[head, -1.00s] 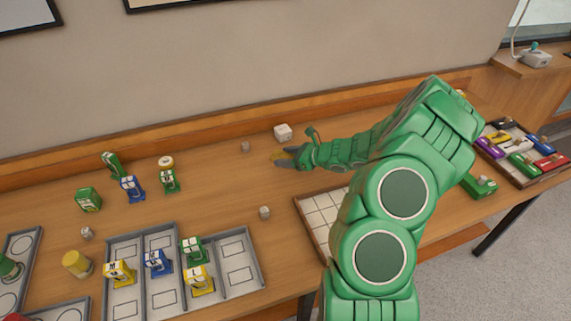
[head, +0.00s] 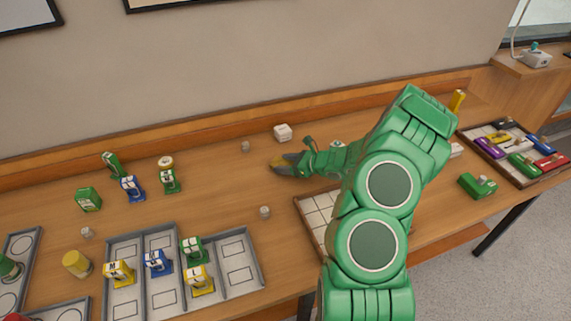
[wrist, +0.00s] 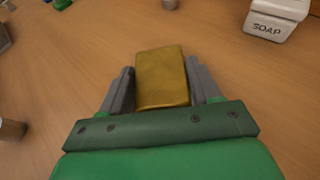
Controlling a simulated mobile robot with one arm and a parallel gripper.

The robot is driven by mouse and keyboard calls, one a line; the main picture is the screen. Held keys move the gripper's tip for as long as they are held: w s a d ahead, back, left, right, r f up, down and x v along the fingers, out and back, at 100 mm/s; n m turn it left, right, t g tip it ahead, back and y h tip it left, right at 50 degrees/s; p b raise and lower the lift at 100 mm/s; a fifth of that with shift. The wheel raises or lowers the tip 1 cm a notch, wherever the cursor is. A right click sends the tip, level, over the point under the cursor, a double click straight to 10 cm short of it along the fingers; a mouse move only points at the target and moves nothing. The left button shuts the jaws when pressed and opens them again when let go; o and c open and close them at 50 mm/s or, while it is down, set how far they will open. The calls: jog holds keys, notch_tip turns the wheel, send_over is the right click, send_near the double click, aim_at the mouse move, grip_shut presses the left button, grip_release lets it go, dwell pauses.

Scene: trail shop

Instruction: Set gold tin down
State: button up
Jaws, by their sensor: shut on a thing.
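The gold tin (wrist: 162,78) is a flat, rectangular, gold-coloured block between the two grey fingers of my gripper (wrist: 162,88) in the wrist view. My gripper is shut on it. In the head view my gripper (head: 284,163) is low over the middle of the wooden table (head: 225,185), left of my arm, and only a little gold of the tin shows there. I cannot tell whether the tin touches the table top.
A white soap box (head: 283,132) stands just behind my gripper. Small grey pieces (head: 245,146) (head: 265,212) are nearby. A white-tiled tray (head: 318,212) lies in front, partly behind my arm. A grey divided tray (head: 235,262) with coloured dispensers stands front left. Bare table lies left of my gripper.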

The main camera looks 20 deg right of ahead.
jog(key=shift+f, duration=0.1)
jog(key=o, duration=1.1)
